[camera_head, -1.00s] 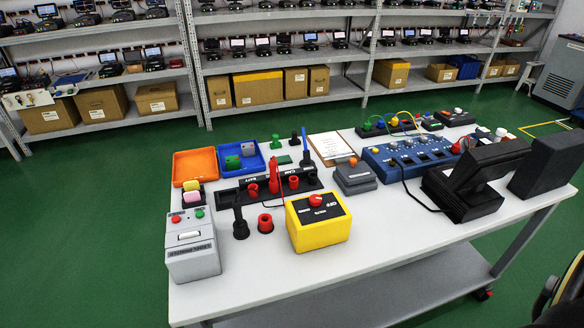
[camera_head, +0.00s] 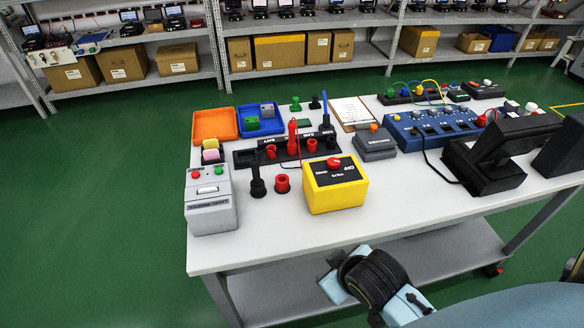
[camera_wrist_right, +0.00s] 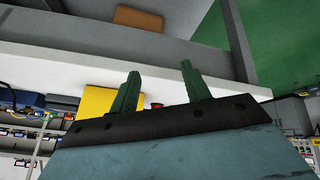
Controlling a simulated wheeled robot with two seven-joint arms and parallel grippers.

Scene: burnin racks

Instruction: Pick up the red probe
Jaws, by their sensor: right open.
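The red probe (camera_head: 293,136) stands upright in the black rack (camera_head: 246,158) on the white table, in the head view. A thin red lead hangs from it toward the yellow meter box (camera_head: 336,191). A blue probe (camera_head: 325,110) stands at the rack's right end. My right arm shows low in the head view, in front of the table's front edge and well away from the probe. In the right wrist view my right gripper (camera_wrist_right: 158,76) has its two green fingers apart with nothing between them. The red probe cannot be made out there. My left gripper is not in view.
Around the rack are a black socket (camera_head: 257,187), a red socket (camera_head: 282,184), a grey button box (camera_head: 208,205), an orange tray (camera_head: 214,125) and a blue tray (camera_head: 262,124).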

